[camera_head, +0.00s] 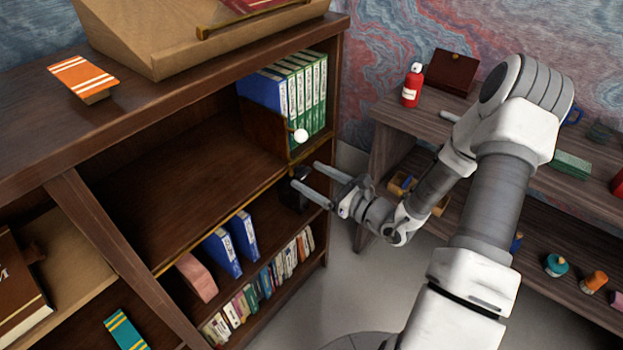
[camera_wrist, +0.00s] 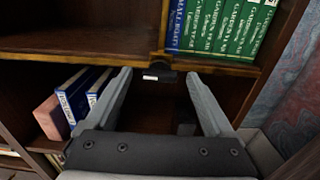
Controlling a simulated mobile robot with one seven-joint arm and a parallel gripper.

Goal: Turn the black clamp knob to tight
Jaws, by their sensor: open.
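The black clamp knob (camera_wrist: 158,75) shows in the wrist view at the front edge of the shelf, below a brass-coloured fitting, with a small pale mark on its face. My gripper (camera_wrist: 159,73) is open and empty, its two fingers spread to the left and right of the knob in that view. I see no contact between finger and knob. In the head view my gripper (camera_head: 306,176) reaches left to the shelf edge, and a dark block (camera_head: 292,196) shows behind the lower finger. I cannot tell there whether it is part of the clamp.
Blue binders (camera_head: 221,252) and a pink block (camera_head: 196,277) stand below. A side desk (camera_head: 400,120) carries a red bottle (camera_head: 412,86).

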